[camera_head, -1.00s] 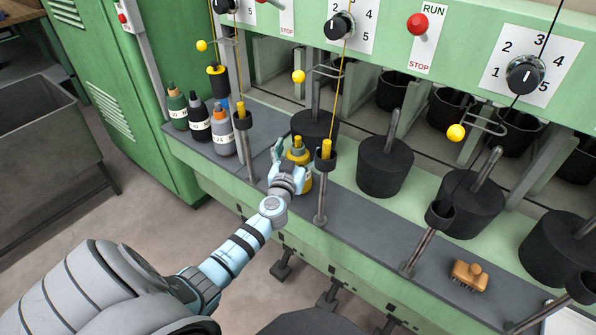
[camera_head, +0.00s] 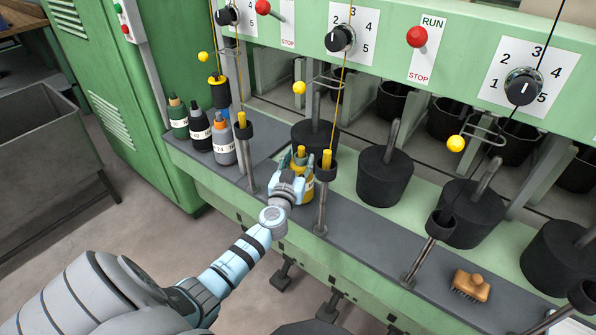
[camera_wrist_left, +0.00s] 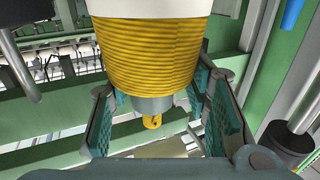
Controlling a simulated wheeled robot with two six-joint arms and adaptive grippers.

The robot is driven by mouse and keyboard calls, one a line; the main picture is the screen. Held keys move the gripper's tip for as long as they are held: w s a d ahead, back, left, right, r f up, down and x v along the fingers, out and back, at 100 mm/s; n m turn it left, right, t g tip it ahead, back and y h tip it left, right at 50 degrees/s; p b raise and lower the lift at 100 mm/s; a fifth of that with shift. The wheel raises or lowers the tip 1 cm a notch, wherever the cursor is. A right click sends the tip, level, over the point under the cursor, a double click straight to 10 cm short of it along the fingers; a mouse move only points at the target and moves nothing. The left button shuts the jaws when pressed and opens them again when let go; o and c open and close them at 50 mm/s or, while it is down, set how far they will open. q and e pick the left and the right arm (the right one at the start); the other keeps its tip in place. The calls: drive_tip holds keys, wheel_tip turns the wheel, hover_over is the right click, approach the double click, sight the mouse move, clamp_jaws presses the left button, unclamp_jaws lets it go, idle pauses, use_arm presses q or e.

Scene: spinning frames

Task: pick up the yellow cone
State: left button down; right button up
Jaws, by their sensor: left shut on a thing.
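The yellow cone (camera_head: 306,188), a bottle-shaped spool of yellow thread with a white label band, stands on the dark grey ledge between two upright posts. My left gripper (camera_head: 293,160) is shut on it near its upper part, from the left side. In the left wrist view the yellow cone (camera_wrist_left: 150,50) fills the top middle, with its grey neck and yellow tip between the two teal fingers (camera_wrist_left: 150,100). The fingers hide part of it in the head view. My right gripper is not in view.
Green, black and grey cones (camera_head: 224,140) stand at the left of the ledge (camera_head: 262,160). A post (camera_head: 322,200) is close to the cone's right; another (camera_head: 246,150) is to its left. A black can (camera_head: 315,136) stands behind. A brush (camera_head: 470,286) lies at right.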

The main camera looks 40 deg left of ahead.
use_arm(q)
wheel_tip(320, 180, up, 9)
drive_tip(key=p, duration=0.6)
drive_tip(key=shift+w+r, duration=0.1)
drive_tip(key=shift+r, duration=0.1)
wheel_tip(320, 180, up, 10)
drive_tip(key=p, duration=0.4)
drive_tip(key=shift+r+p, duration=0.25)
drive_tip(key=shift+p, duration=0.1)
